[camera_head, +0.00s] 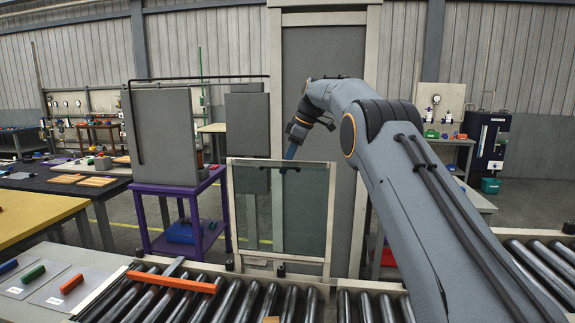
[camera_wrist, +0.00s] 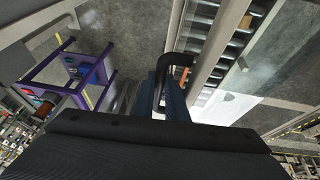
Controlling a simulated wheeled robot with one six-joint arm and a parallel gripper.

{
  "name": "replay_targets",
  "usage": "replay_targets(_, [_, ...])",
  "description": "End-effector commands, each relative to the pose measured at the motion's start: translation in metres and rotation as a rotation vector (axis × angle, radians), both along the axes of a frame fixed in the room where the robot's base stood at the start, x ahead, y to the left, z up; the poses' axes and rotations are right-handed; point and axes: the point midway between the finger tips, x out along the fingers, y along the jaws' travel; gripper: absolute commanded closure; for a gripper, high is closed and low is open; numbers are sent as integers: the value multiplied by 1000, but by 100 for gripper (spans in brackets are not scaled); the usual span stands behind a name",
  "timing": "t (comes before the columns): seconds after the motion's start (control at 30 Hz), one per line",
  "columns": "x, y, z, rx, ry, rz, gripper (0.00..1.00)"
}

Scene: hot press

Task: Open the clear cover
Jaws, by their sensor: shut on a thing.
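The clear cover (camera_head: 300,215) is a see-through panel in a pale frame, standing upright behind the roller conveyor in the head view. A black handle (camera_head: 262,167) runs along its upper part and shows as a bent black bar in the wrist view (camera_wrist: 178,60). The handle's far end is hidden in the wrist view.
A roller conveyor (camera_head: 240,300) with an orange bar (camera_head: 172,282) runs across the front. A purple table (camera_head: 150,188) with a grey box (camera_head: 165,135) stands left of the cover. A yellow-topped table (camera_head: 35,215) is at far left.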

Motion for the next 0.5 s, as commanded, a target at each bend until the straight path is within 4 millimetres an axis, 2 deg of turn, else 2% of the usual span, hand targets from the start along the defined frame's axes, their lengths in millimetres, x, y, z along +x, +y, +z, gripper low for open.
replay_targets(0.4, [0,4,-3,2,4,6,100])
replay_targets(0.43, [0,4,-3,2,4,6,83])
replay_targets(0.5, [0,4,-3,2,4,5,71])
